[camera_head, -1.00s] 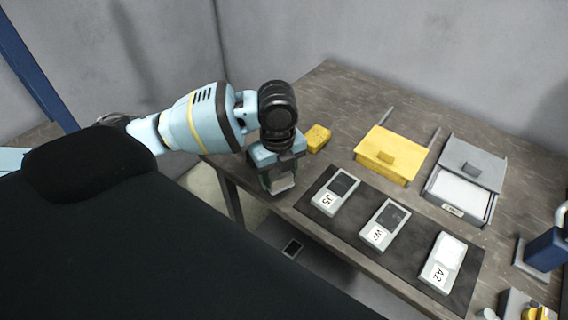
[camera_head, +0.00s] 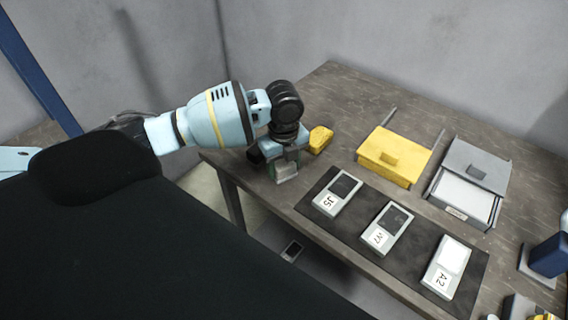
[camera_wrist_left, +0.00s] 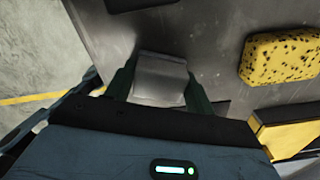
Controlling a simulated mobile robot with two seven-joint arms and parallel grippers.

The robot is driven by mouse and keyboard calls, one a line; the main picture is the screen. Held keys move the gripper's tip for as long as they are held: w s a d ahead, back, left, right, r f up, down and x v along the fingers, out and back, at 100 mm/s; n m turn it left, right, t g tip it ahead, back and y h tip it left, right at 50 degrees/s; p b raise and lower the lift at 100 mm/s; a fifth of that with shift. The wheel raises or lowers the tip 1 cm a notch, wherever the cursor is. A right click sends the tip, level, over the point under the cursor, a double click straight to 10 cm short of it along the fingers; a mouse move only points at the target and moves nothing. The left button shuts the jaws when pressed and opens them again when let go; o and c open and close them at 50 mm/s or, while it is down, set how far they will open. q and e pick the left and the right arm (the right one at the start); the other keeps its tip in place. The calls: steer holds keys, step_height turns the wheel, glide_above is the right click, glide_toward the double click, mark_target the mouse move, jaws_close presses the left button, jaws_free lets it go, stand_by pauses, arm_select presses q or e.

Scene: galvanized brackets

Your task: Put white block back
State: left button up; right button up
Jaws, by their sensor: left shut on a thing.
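My left gripper (camera_head: 286,172) is at the left end of the table, fingers pointing down. It is shut on a pale grey-white block (camera_wrist_left: 160,78), which shows between the two fingers in the left wrist view. I cannot tell whether the block touches the table. On a dark mat (camera_head: 312,203) lie three pale units, labelled J5 (camera_head: 328,203), W2 (camera_head: 378,238) and A2 (camera_head: 438,280). J5 and W2 have dark upper faces; A2 has a white one. My right gripper is not in view.
A yellow speckled sponge (camera_head: 320,139) lies just right of my left gripper. Behind the mat are a yellow box (camera_head: 391,158) and a grey drawer unit (camera_head: 477,165) with a white inside. A blue item (camera_head: 549,252) stands at the right. The table's back left (camera_head: 335,90) is clear.

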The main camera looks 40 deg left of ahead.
mark_target(284, 163)
arm_select(q)
steer(key=shift+f, duration=0.1)
steer(key=o, duration=1)
steer(key=shift+c, duration=0.2)
step_height(284, 163, up, 12)
steer(key=shift+r+p, duration=0.2)
steer(key=shift+p, duration=0.25)
